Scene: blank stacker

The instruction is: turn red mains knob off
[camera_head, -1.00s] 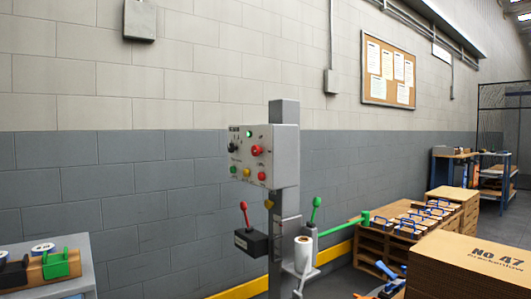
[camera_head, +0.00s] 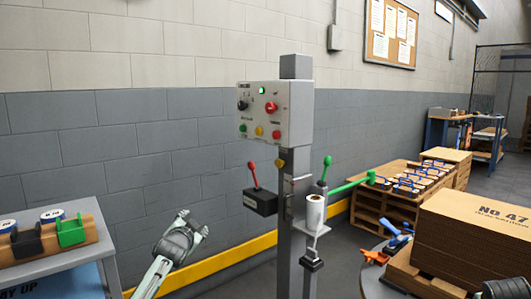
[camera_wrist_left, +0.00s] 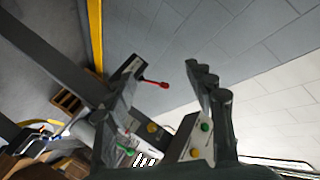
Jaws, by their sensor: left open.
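The red mains knob (camera_head: 271,107) is on the upper right of the front of a light grey control box (camera_head: 295,115) on a grey post. A black knob (camera_head: 242,105) is to its left, with a green lamp above and green, yellow and red buttons below. My left gripper (camera_head: 194,222) is open and empty, low and left of the post, apart from the box. In the left wrist view, part of the box shows with yellow and green buttons (camera_wrist_left: 205,127); I cannot make out the red knob there. My right gripper's fingers are not seen.
A red-handled lever (camera_head: 253,175) and a green-handled lever (camera_head: 327,162) stick up below the box. A white roll (camera_head: 315,212) hangs on the post. A grey table (camera_head: 88,228) stands left; stacked cardboard (camera_head: 480,250) stands right. Space between table and post is open.

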